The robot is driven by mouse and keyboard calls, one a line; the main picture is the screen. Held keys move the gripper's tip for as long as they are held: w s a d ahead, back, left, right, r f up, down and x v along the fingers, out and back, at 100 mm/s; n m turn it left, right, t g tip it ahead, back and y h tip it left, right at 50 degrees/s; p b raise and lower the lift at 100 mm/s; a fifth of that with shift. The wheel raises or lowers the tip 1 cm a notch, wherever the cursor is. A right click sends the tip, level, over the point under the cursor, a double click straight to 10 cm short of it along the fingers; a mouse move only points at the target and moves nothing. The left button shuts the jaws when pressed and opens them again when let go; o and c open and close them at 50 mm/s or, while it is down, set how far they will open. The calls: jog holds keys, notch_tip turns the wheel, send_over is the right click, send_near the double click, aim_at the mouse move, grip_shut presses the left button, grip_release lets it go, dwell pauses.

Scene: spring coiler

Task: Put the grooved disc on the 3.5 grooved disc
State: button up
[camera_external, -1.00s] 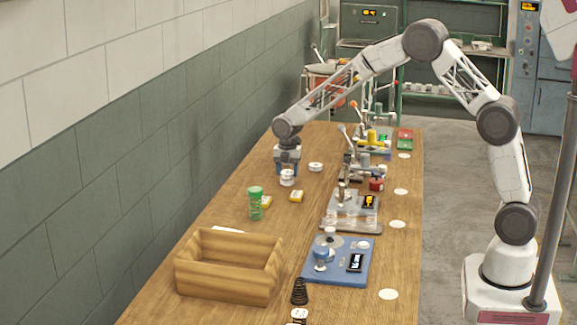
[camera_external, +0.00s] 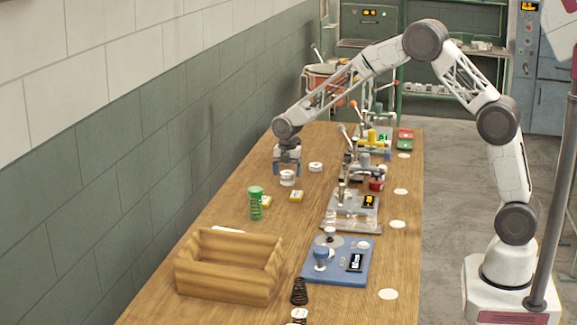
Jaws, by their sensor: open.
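My gripper (camera_external: 287,170) points down over the far left part of the wooden table. Its two blue fingers are apart, on either side of the top of a white disc stack (camera_external: 287,178). The stack looks like one white grooved disc on another, but the join and any number on it are too small to read. Another white grooved disc (camera_external: 316,167) lies on the table just to the right, apart from the gripper.
A wooden crate (camera_external: 228,284) stands at the near left. Several lever devices and a blue board (camera_external: 345,273) line the right side. The table around the stack is mostly clear.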

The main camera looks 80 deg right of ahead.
aim_at(288, 172)
notch_tip(288, 172, up, 12)
dwell(0.6)
jog(key=shift+r, duration=0.1)
dwell(0.6)
jog(key=s+a+r+m+t, duration=0.1)
jog(key=s+a+r+m, duration=0.55)
jog(key=s, duration=0.65)
jog(key=s+a+r+m, duration=0.3)
jog(key=s+a+r, duration=0.6)
jog(key=s, duration=0.4)
jog(key=s+a+f+m, duration=0.1)
jog(key=s+a+m, duration=0.2)
jog(key=s, duration=0.6)
jog(key=s+a+f+m+t, duration=0.1)
jog(key=s+a+f+m, duration=0.1)
jog(key=s, duration=0.8)
jog(key=s+a+f+m, duration=0.2)
jog(key=s+a+m, duration=0.1)
jog(key=s, duration=0.7)
jog(key=shift+a+m+t, duration=0.3)
jog(key=shift+a+m, duration=0.05)
jog(key=shift+a, duration=0.25)
